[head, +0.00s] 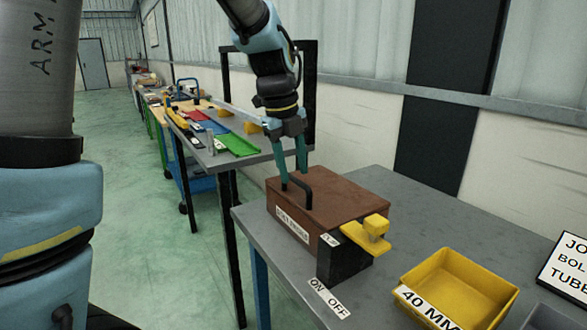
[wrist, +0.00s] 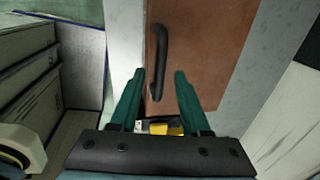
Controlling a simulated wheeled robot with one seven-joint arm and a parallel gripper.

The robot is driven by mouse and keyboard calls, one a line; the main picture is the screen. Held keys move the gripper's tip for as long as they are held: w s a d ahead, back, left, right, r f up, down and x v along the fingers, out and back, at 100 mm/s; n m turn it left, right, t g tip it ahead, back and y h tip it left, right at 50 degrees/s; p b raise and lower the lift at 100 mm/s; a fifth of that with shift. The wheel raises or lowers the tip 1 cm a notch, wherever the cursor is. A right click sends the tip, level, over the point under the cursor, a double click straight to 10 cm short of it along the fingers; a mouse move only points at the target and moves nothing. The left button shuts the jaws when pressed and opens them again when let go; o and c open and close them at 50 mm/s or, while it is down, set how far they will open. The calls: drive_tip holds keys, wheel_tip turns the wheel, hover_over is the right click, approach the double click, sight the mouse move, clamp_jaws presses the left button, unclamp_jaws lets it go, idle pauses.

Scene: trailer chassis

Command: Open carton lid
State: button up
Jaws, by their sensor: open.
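The carton is a brown box (head: 350,190) on the grey table, with its lid shut flat. A black bar handle (head: 299,184) stands on the left part of the lid, and a label is on the front side. My gripper (head: 294,178) is open, pointing down over the lid at the handle. In the wrist view, my gripper (wrist: 160,75) has its green fingers either side of the handle's lower end; the handle (wrist: 160,48) runs up beyond the tips. I cannot tell whether either finger touches it.
A yellow piece (head: 372,235) sits on a black block at the box's right end, near an ON/OFF label (head: 329,298). A yellow bin (head: 459,288) stands at the front right. Another table (head: 195,150) with coloured trays is behind left. The grey table (head: 405,205) is bare behind the box.

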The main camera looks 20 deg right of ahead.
drive_tip(key=shift+d+f, duration=0.1)
drive_tip(key=shift+f, duration=0.45)
clamp_jaws()
idle(1.1)
